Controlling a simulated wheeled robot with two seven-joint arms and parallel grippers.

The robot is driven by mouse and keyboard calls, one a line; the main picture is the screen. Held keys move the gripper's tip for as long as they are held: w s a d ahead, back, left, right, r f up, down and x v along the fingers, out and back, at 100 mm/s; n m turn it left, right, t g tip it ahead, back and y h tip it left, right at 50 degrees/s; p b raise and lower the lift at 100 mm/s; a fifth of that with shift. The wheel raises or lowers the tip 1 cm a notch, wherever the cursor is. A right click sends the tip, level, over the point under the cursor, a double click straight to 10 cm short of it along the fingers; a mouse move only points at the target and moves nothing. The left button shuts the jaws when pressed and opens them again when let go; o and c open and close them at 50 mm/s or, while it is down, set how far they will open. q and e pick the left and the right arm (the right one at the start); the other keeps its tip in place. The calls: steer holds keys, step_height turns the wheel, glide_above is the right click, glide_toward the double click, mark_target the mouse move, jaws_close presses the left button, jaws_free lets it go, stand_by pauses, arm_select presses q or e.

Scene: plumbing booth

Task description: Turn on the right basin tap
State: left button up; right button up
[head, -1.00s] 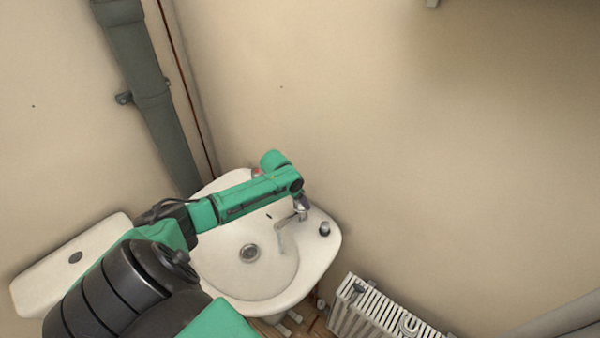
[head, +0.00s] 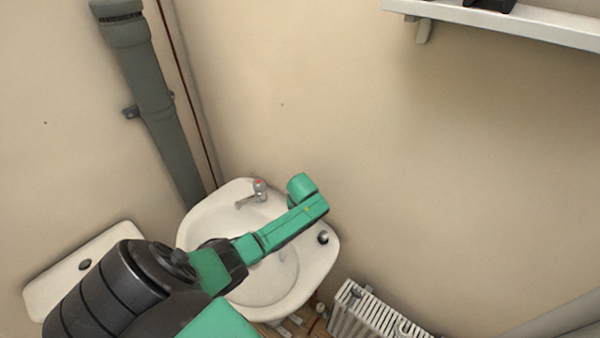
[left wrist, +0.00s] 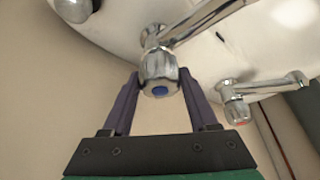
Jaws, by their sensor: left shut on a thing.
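The right basin tap shows in the left wrist view as a chrome knob (left wrist: 159,80) with a blue mark. My left gripper (left wrist: 158,75) is shut on this knob, with one dark finger on each side. In the head view my green left wrist covers the right tap and the gripper. The left tap (head: 259,188), with a red mark, stands free on the basin (head: 215,213). It also shows in the left wrist view (left wrist: 236,108), apart from the fingers. A faint pale streak (head: 289,262) shows in the bowl; I cannot tell if it is water. My right gripper is out of view.
A small chrome fitting (head: 323,238) sits on the basin's right rim. A white radiator (head: 365,312) is at lower right, and a white cistern (head: 60,283) at lower left. A grey pipe (head: 165,120) runs down the wall. A shelf (head: 520,24) is at upper right.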

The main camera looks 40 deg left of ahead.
arm_select(q)
steer(key=shift+w+r+n+g+y, duration=0.1)
steer(key=shift+n+g+y, duration=0.15)
steer(key=shift+n, duration=0.6)
steer(key=shift+w+r+n+g+y, duration=0.15)
steer(key=shift+n+y, duration=0.1)
steer(key=shift+n, duration=0.6)
steer(key=shift+s+a, duration=0.1)
steer(key=o, duration=1.4)
steer(key=shift+s+f, duration=0.1)
steer(key=b+v, duration=0.2)
steer(key=v, duration=1.2)
steer(key=shift+r, duration=0.25)
